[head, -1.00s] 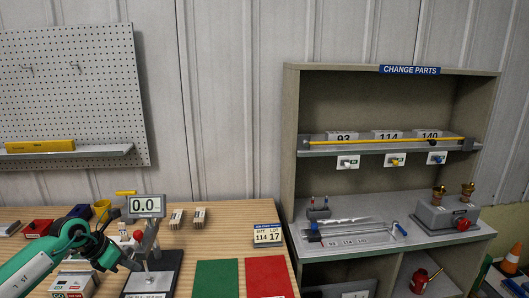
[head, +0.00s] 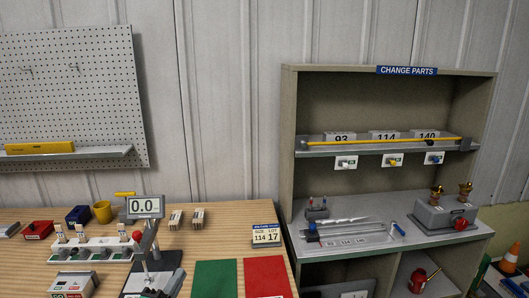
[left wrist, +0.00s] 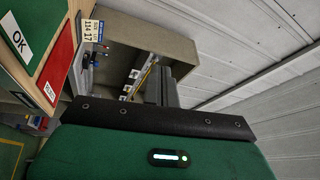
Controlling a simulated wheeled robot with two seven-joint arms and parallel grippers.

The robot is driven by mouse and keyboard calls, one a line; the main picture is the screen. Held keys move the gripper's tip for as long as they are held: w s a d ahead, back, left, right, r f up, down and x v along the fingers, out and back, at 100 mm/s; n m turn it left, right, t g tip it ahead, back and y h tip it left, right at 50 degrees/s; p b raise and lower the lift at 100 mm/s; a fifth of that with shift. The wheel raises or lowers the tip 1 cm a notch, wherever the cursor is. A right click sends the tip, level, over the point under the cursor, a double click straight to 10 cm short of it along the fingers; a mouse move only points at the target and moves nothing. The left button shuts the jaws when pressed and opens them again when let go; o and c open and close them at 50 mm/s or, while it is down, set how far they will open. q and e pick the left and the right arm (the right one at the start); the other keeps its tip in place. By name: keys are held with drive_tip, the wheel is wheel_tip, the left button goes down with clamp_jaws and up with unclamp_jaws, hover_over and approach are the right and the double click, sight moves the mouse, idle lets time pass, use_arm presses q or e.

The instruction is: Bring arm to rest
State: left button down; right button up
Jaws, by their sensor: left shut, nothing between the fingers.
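My left gripper (left wrist: 161,86) shows in the left wrist view, past its green body and black bar. Its dark fingers are together with nothing seen between them. The head view does not clearly show my left arm now. In the left wrist view the gripper points towards the change parts cabinet (left wrist: 122,38), with the bench corner at upper left. I cannot tell its distance from them. My right gripper is in neither view.
The wooden bench (head: 226,245) holds a gauge stand with a 0.0 display (head: 144,207), a green mat (head: 215,279), a red mat (head: 264,277) and a size card (head: 266,235). The change parts cabinet (head: 289,150) stands at right; a cone (head: 511,258) is beyond it.

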use_arm(q)
drive_tip(key=s+a+f+n+g+y, duration=0.3)
drive_tip(key=s+f+n+g+y, duration=0.1)
drive_tip(key=s+f+n, duration=0.3)
drive_tip(key=s+a+f+n+g+y, duration=0.2)
drive_tip(key=s+f+n+g+y, duration=0.1)
drive_tip(key=s+f+n+g, duration=0.35)
drive_tip(key=s+d+f+n+g+h, duration=0.1)
drive_tip(key=s+f+n+g, duration=0.15)
drive_tip(key=s, duration=0.65)
drive_tip(key=s+d+f+n+g+h, duration=0.1)
drive_tip(key=s+d+f+g, duration=0.2)
drive_tip(key=s, duration=0.6)
wheel_tip(320, 180, down, 34)
drive_tip(key=s+a+g, duration=0.1)
drive_tip(key=g, duration=0.1)
drive_tip(key=s+a+f, duration=0.1)
drive_tip(key=s+f, duration=0.8)
drive_tip(key=s+a+f, duration=0.2)
drive_tip(key=s+f, duration=0.7)
drive_tip(key=shift+s+a+m+g, duration=0.3)
drive_tip(key=shift+m+g, duration=0.1)
